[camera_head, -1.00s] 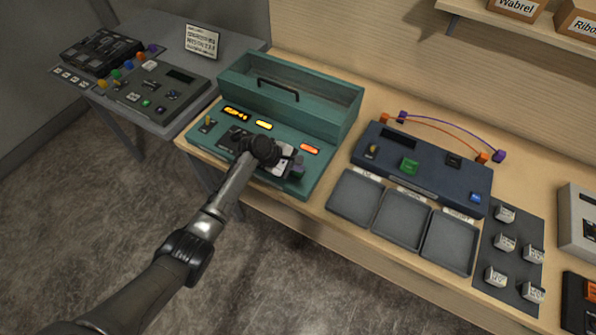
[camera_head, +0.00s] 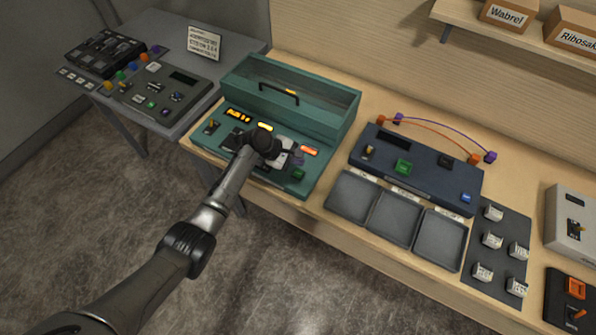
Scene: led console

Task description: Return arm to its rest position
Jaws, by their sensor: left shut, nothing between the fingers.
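My left arm comes in from the lower left. Its gripper (camera_head: 288,157) is over the front panel of the teal console (camera_head: 318,118), with its wrist hiding part of the panel. The gripper is small in the view and shut, with nothing held. The teal console shows lit amber displays, an orange-red lit strip (camera_head: 309,151), a green button (camera_head: 298,174) and a small lever (camera_head: 211,126). My right gripper is not in view.
A dark blue console (camera_head: 430,187) with orange and purple cables stands to the right, with grey trays (camera_head: 352,196) before it. A mat of white blocks (camera_head: 505,225) lies further right. A grey side table (camera_head: 232,48) holds more consoles. Floor in front is clear.

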